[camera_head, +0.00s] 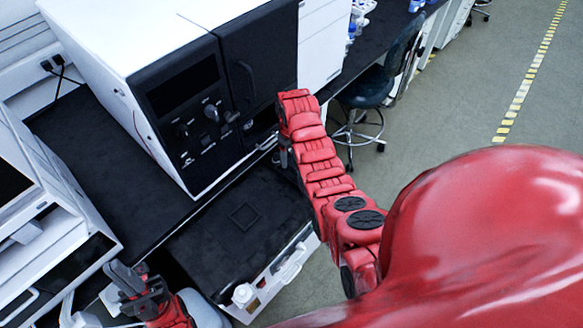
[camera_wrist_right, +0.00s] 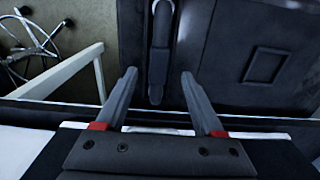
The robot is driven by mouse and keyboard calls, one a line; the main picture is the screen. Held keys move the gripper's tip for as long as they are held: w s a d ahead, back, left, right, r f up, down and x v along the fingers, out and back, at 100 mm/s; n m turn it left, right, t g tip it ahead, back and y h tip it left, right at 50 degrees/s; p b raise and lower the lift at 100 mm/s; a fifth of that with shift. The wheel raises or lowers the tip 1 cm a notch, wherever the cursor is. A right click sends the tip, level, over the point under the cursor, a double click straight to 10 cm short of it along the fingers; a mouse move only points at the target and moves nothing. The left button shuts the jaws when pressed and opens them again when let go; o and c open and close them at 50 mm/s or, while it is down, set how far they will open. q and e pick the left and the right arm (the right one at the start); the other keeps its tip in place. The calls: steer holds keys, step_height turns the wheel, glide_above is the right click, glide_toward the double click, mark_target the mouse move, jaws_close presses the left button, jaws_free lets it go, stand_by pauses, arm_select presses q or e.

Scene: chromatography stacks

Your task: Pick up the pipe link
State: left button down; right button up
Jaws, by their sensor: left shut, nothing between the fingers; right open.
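In the right wrist view, a dark, slim upright piece (camera_wrist_right: 160,50) with a pale curved edge at its top lies against a black panel. It may be the pipe link, but I cannot tell for sure. My right gripper (camera_wrist_right: 158,76) is open, with one finger on each side of this piece's lower end in the picture; contact is not visible. In the head view my right gripper (camera_head: 284,152) is small and dark, below the wrist. My left gripper (camera_head: 128,279) is shut and empty at the lower left, near a white instrument. No pipe link is clear in the head view.
A white instrument with a black front (camera_head: 190,105) stands on the dark bench, left of my right arm. A black surface with a square mark (camera_head: 200,262) lies below it. A white instrument (camera_head: 40,195) stands at the left. A stool (camera_head: 368,88) stands beyond my right arm.

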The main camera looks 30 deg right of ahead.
mark_target(291, 163)
steer(key=shift+f+p, duration=0.25)
steer(key=shift+p, duration=0.05)
steer(key=shift+d+f+p, duration=0.1)
steer(key=shift+f+p, duration=0.35)
steer(key=shift+f, duration=1.65)
steer(key=shift+c, duration=0.3)
jaws_close()
